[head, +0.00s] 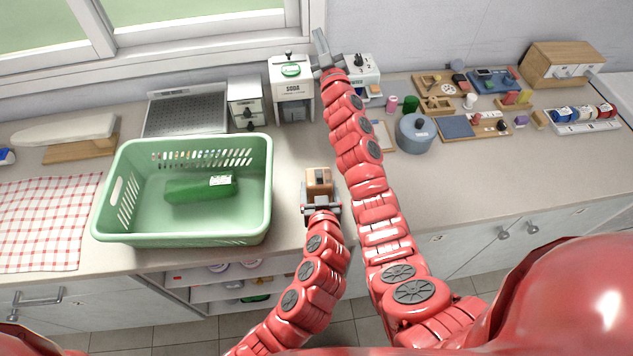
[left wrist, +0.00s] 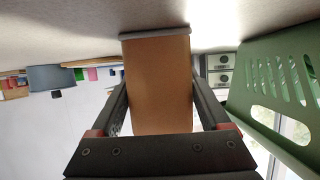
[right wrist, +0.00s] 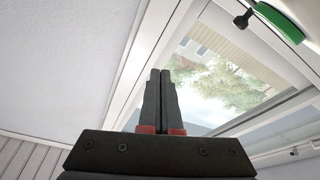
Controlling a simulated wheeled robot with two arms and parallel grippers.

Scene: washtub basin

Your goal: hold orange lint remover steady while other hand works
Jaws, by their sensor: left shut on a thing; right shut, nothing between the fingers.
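The orange lint remover (head: 319,178) is a small tan-orange block on the counter, right of the green basin. My left gripper (head: 320,192) is shut on it, with one finger on each side. In the left wrist view the lint remover (left wrist: 158,85) fills the space between the fingers, and its grey-edged end is at the counter surface. My right gripper (head: 322,45) is raised at the back near the wall, above the soda machine's right side. In the right wrist view its fingers (right wrist: 159,75) are together with nothing between them.
A green basin (head: 255,190) holding a green item stands left of the lint remover. The white soda machine (head: 291,92) is at the back. A grey pot (head: 416,135) and wooden boards with small items are on the right. The front counter right of my right arm is clear.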

